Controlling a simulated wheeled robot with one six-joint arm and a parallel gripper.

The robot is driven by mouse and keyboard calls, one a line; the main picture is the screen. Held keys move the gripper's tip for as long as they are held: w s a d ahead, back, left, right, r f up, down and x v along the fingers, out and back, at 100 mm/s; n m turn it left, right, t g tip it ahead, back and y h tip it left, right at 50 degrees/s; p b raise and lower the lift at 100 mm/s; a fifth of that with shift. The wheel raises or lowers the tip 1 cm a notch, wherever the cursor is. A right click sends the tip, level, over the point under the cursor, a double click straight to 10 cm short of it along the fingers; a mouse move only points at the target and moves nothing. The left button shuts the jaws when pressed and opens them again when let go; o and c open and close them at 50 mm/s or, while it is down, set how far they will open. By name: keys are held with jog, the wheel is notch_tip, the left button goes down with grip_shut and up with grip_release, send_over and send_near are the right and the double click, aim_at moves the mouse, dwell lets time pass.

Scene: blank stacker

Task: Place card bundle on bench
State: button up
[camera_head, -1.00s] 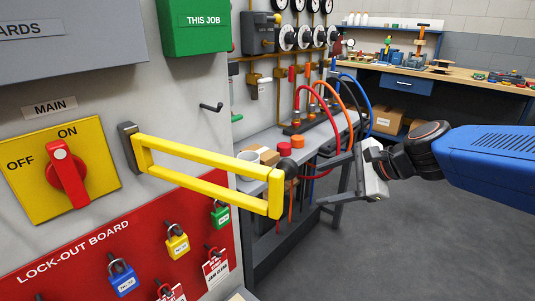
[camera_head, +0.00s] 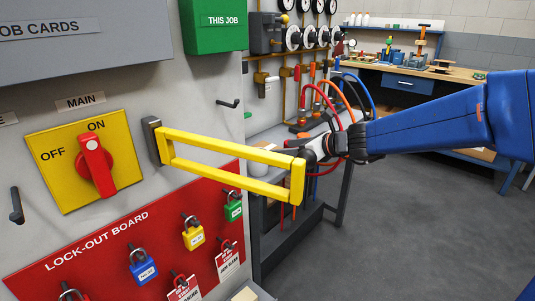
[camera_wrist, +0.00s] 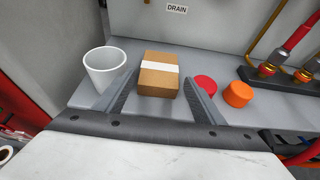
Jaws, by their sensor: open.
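The card bundle (camera_wrist: 153,82), a brown block with a white paper band, sits on the grey bench (camera_wrist: 78,97) in the wrist view. My gripper (camera_wrist: 160,86) is open, with one finger to the left of the bundle and one to the right. I cannot tell how far the fingertips are above or short of it. In the head view my gripper (camera_head: 312,150) is over the bench (camera_head: 268,137), partly behind the yellow handle. The bundle is hidden there by the handle and gripper.
A white cup (camera_wrist: 106,67) stands just left of the bundle. A red cap (camera_wrist: 205,84) and an orange cap (camera_wrist: 238,94) lie to its right. The yellow handle (camera_head: 225,151) juts out from the lock-out panel in front of the bench. Hoses (camera_head: 345,98) rise behind.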

aim_at(268, 148)
jog(key=x, duration=0.9)
jog(key=c, duration=0.8)
